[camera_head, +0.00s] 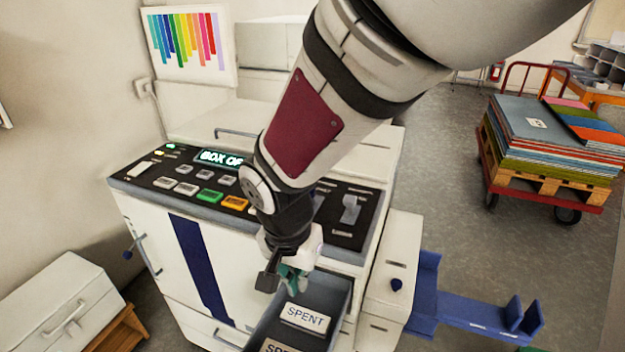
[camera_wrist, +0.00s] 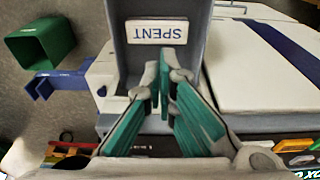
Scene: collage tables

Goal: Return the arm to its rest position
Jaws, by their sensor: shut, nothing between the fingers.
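My gripper (camera_head: 292,278) has teal fingers and is at the upper end of an open grey bin (camera_head: 342,300) on the front of a white machine (camera_head: 150,225). A white label (camera_head: 305,318) reading "SPENT" is in the bin. In the wrist view, my gripper (camera_wrist: 160,72) is shut with nothing between its fingers, and its tips are near the "SPENT" label (camera_wrist: 157,32). My arm reaches down from the top right across the machine in the head view. I cannot tell whether the fingers touch the bin.
The machine's control panel (camera_head: 165,180) has buttons and a lit display. A blue bracket (camera_head: 470,312) juts out at right. A green box (camera_wrist: 40,42) shows in the wrist view. A red cart (camera_head: 545,190) carries stacked boards. Grey floor is clear between machine and cart.

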